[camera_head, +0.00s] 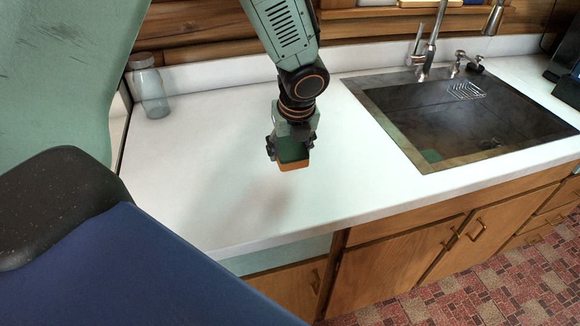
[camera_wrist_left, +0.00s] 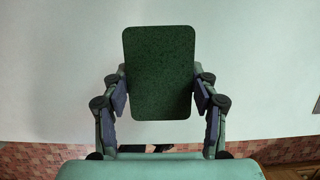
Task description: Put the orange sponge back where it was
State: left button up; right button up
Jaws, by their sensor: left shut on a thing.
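My left gripper (camera_head: 291,150) is shut on the sponge (camera_head: 294,166), whose orange side faces down, above the white counter. In the left wrist view the sponge (camera_wrist_left: 159,72) shows its dark green scouring face, with a finger of the left gripper (camera_wrist_left: 160,88) pressed on each side. The white counter shows beneath and around it. The sponge looks level and apart from the counter, though the exact height is hard to tell. My right gripper is not in view.
A glass bottle (camera_head: 150,88) stands at the back left. The counter (camera_head: 200,150) between bottle and sink is clear. Wooden cabinets (camera_head: 395,262) are below.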

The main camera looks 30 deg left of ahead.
aim_at(294, 174)
pick_arm(q)
jog(key=shift+w+d+f, duration=0.1)
jog(key=shift+d+f, duration=0.45)
jog(key=shift+d, duration=0.05)
jog(key=shift+d+f+b, duration=0.1)
jog(key=shift+f+b, duration=0.2)
jog(key=shift+f, duration=0.1)
jog(key=x, duration=0.1)
jog(key=b+x, duration=0.1)
jog(key=shift+s+f, duration=0.3)
jog(key=shift+a+f, duration=0.25)
jog(key=shift+a, duration=0.15)
jog(key=shift+w+d+r, duration=0.1)
jog(key=shift+d, duration=0.35)
jog(key=o, duration=0.8)
jog(key=shift+a, duration=0.1)
jog(key=o, duration=0.3)
jog(key=shift+a, duration=0.25)
jog(key=shift+o, duration=0.6)
jog(key=shift+d, duration=0.2)
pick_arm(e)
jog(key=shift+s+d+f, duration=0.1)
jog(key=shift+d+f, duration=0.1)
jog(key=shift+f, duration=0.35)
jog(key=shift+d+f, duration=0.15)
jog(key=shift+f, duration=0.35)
